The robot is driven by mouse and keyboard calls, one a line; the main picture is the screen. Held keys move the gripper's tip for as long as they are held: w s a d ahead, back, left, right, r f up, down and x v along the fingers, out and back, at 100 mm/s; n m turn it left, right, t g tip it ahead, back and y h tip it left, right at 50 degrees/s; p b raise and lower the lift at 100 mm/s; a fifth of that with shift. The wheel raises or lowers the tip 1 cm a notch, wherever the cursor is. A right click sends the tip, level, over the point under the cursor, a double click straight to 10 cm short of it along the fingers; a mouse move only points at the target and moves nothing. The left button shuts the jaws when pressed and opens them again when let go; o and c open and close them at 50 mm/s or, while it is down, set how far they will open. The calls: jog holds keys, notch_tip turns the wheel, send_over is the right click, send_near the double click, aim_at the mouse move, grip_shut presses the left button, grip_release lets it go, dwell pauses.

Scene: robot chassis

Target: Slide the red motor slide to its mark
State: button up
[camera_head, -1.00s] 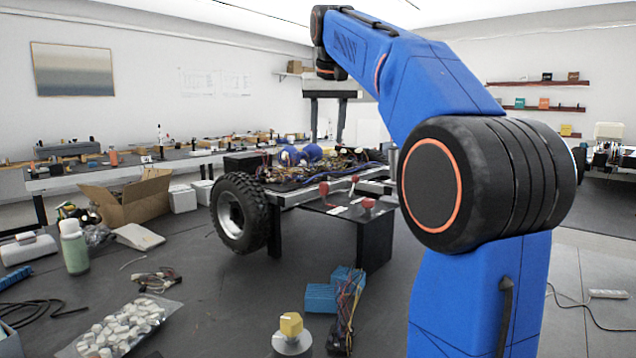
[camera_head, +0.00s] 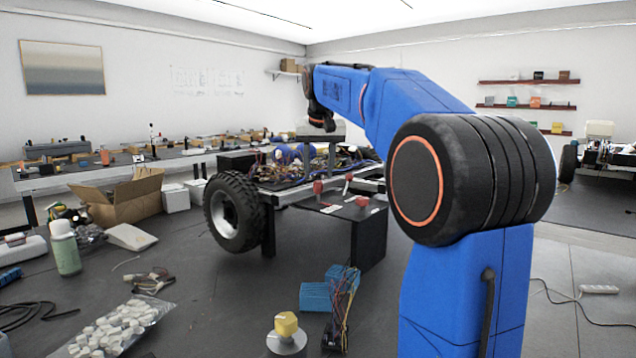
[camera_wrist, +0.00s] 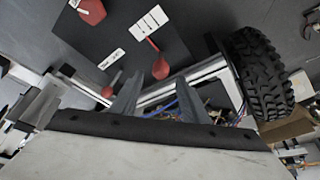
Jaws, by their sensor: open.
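Several red knobs stand on or beside a black plate (camera_head: 335,208) at the front of the wheeled chassis. In the head view one is at the left (camera_head: 318,187), one at the front right (camera_head: 362,201). The wrist view shows a red knob with a thin stem (camera_wrist: 160,68), another at the top (camera_wrist: 92,10) and one near the left finger (camera_wrist: 108,91). I cannot tell which is the motor slide. White marked labels (camera_wrist: 148,24) lie on the plate.
The chassis has a big black tyre (camera_head: 235,212) at the left and loose wiring (camera_head: 300,168) on top. A cardboard box (camera_head: 120,198) stands left.

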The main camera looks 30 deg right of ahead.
aim_at(318, 181)
jog(key=shift+x, duration=2.2)
